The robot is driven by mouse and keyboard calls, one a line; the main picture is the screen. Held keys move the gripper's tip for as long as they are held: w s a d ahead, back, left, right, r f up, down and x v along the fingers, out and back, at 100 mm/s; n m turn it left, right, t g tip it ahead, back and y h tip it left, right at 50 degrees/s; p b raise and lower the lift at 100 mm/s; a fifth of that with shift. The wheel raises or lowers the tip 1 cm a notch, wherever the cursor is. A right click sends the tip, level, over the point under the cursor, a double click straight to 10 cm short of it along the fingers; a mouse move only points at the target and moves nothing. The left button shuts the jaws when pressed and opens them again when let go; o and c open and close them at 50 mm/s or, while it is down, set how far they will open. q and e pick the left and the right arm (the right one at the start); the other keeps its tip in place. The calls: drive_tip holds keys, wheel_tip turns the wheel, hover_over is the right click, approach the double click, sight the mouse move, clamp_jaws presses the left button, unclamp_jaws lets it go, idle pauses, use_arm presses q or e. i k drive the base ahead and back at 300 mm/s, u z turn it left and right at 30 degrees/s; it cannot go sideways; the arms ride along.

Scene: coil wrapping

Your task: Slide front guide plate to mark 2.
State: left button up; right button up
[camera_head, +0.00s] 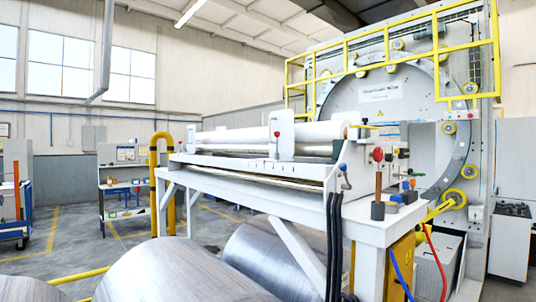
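A white machine table (240,174) carries a long scale rail (250,163) along its front, with small red and dark marks too small to read. A white upright plate (281,135) with a rounded top stands on the rail near its middle, in front of white rollers (236,133). A smaller white upright (192,137) stands at the rail's left end. I cannot tell which upright is the front guide plate, nor which mark is 2. Neither of my grippers is in view.
Large metal coils (178,272) lie on the floor in front of the table. A big ring wrapping machine (385,95) with yellow railings stands behind at right. A side shelf (378,212) holds small tools. Dark cables (334,245) hang below. Open floor shows at left.

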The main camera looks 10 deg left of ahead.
sight(283, 122)
drive_tip(key=u, duration=0.05)
drive_tip(key=k, duration=0.65)
drive_tip(key=u, duration=0.8)
drive_tip(key=i, duration=1.45)
drive_tip(key=z, duration=0.75)
drive_tip(key=i, duration=0.55)
drive_tip(key=z, duration=0.65)
